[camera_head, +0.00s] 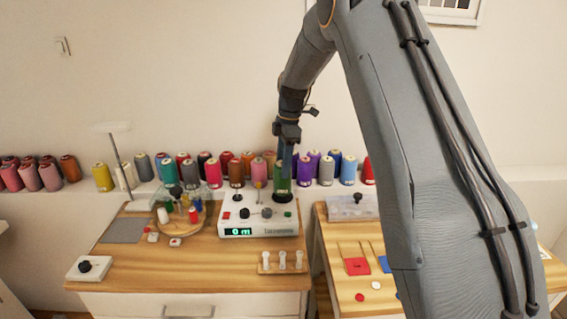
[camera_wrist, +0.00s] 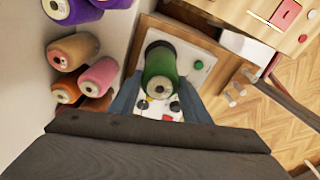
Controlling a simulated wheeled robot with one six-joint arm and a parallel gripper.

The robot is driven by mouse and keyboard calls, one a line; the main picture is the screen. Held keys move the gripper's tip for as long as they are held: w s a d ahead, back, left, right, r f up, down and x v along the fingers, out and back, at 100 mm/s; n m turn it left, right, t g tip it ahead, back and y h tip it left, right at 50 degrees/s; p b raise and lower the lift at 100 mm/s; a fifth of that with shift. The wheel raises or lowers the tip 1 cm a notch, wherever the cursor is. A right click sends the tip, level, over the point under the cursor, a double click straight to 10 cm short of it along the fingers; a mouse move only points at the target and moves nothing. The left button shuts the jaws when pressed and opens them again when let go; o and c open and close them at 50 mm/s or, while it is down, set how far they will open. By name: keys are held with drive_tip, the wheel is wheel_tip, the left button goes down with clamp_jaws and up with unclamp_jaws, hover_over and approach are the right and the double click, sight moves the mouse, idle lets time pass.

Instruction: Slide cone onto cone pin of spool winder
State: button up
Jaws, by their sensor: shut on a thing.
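The green cone (camera_head: 281,184) is held upright between the fingers of my gripper (camera_head: 286,163), over the right rear part of the white spool winder (camera_head: 265,215). In the wrist view the green cone (camera_wrist: 162,68) stands between the two blue-grey fingers (camera_wrist: 160,100), with its small end toward the camera. A dark round base shows at its far end, against the winder's white top (camera_wrist: 193,50). The cone pin is hidden by the cone, and I cannot tell how far the cone sits on it. The winder's display (camera_head: 240,231) reads 0 m.
A row of coloured cones (camera_head: 225,170) stands on the ledge behind the winder. A round wooden tray of spools (camera_head: 180,215) is to the left, a small bobbin rack (camera_head: 282,262) in front. A second table (camera_head: 345,235) is to the right, across a narrow gap.

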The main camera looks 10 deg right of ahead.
drive_tip(key=shift+f+b, duration=0.3)
drive_tip(key=shift+f, duration=0.5)
drive_tip(key=o, duration=1.6)
drive_tip(key=shift+c, duration=0.2)
drive_tip(key=r, duration=0.2)
drive_tip(key=r+b, duration=0.1)
drive_tip(key=r, duration=0.1)
drive_tip(key=r+b, duration=0.1)
drive_tip(key=r, duration=0.2)
drive_tip(key=shift+d, duration=0.4)
drive_tip(key=shift+r, duration=0.25)
drive_tip(key=shift+s+m, duration=0.3)
drive_tip(key=shift+s, duration=0.15)
drive_tip(key=s+f+m, duration=0.3)
drive_tip(key=s+m, duration=0.3)
drive_tip(key=s, duration=0.5)
drive_tip(key=s+f+m+h, duration=0.1)
drive_tip(key=s+f+m, duration=0.3)
drive_tip(key=s, duration=0.7)
drive_tip(key=s+f+m, duration=0.3)
drive_tip(key=s+m, duration=0.4)
drive_tip(key=s, duration=0.5)
drive_tip(key=shift+a+f+m+t, duration=0.2)
drive_tip(key=shift+a+m+t, duration=0.1)
drive_tip(key=shift+a+t, duration=0.1)
